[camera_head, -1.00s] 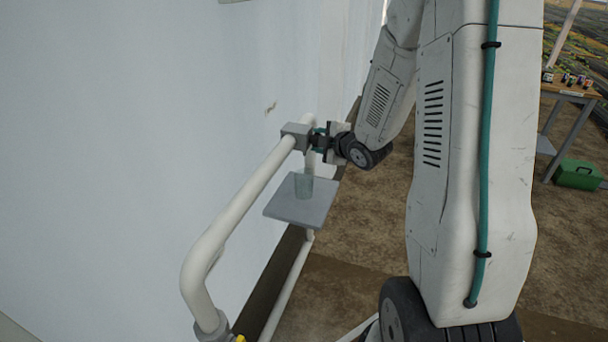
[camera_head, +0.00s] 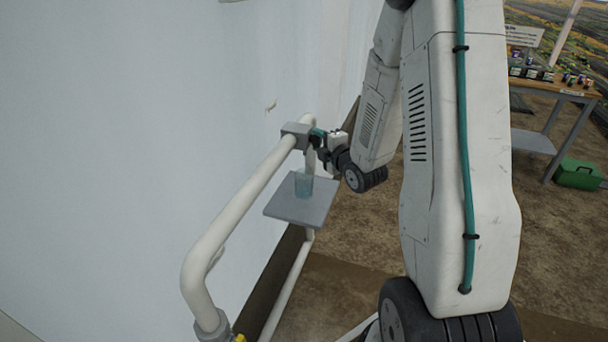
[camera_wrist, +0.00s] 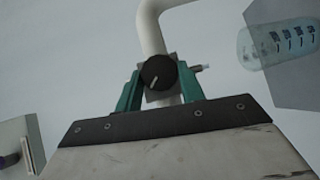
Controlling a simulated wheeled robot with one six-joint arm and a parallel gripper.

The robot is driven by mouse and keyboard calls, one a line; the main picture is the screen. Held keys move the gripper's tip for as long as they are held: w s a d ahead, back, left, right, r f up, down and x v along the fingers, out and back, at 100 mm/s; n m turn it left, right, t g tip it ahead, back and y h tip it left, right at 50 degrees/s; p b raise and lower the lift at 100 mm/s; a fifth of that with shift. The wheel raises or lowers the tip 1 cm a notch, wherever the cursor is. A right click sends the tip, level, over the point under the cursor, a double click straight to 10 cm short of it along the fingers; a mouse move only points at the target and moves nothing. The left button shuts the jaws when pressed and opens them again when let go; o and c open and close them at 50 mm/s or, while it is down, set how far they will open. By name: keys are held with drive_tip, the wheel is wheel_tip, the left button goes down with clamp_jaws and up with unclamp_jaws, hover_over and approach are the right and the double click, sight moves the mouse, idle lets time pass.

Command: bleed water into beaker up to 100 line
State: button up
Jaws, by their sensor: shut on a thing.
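A clear beaker (camera_head: 304,184) stands upright on a small grey shelf (camera_head: 290,211) below the pipe fitting. It looks faintly blue in its lower part. In the wrist view the beaker (camera_wrist: 283,42) lies at the top right with dark graduation marks; I cannot read the water level against them. My gripper (camera_wrist: 160,82) has its green fingers on either side of a round black knob (camera_wrist: 158,73) with a pale pointer line, shut on it. A small metal spout (camera_wrist: 201,68) sticks out toward the beaker. In the head view my gripper (camera_head: 317,139) is at the grey valve block (camera_head: 296,135).
A white pipe (camera_head: 235,203) runs along the pale wall beside the shelf. At the right stand a table (camera_head: 566,92) with small bottles and a green box (camera_head: 578,174) on the ground.

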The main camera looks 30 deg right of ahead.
drive_tip(key=shift+f+n+t+h, duration=0.2)
drive_tip(key=shift+n+t+h, duration=0.1)
drive_tip(key=shift+n+t, duration=0.8)
drive_tip(key=shift+f, duration=0.1)
drive_tip(key=shift+f+n+t, duration=0.2)
drive_tip(key=shift+n+t, duration=0.5)
drive_tip(key=shift+n, duration=0.3)
drive_tip(key=shift+n+t+y, duration=0.5)
drive_tip(key=shift+n+t, duration=0.1)
drive_tip(key=shift+n, duration=0.2)
drive_tip(key=shift+r, duration=0.1)
idle(4.9)
